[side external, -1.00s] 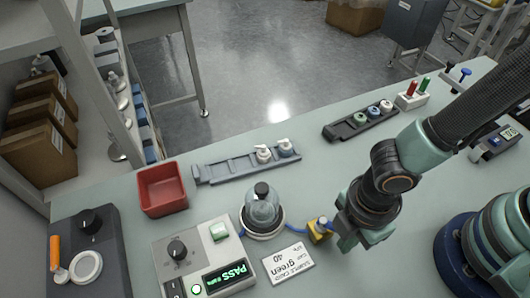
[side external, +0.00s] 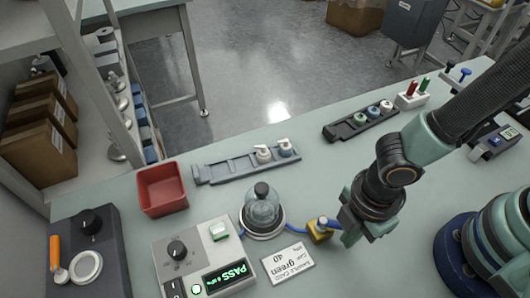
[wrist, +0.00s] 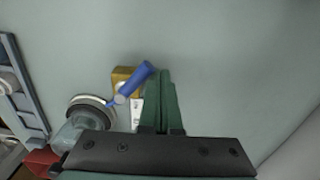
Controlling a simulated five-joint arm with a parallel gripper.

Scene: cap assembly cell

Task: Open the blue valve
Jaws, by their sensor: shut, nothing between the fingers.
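The valve is a small brass block (side external: 319,232) with a blue lever handle, just right of the glass dome in the side view. In the wrist view the blue handle (wrist: 136,82) points up and right, angled across the brass block (wrist: 122,76). My gripper (side external: 347,238) is just right of the valve, low over the bench. In the wrist view my gripper (wrist: 159,74) is shut and empty, with its fingertips close to the right of the handle's end. I cannot tell whether they touch.
A glass dome (side external: 262,206) on a round base stands left of the valve, joined by a blue hose. A sample card (side external: 288,263) lies in front. A tester (side external: 204,258) reads PASS. A red bin (side external: 162,190) and grey racks (side external: 228,169) are farther away.

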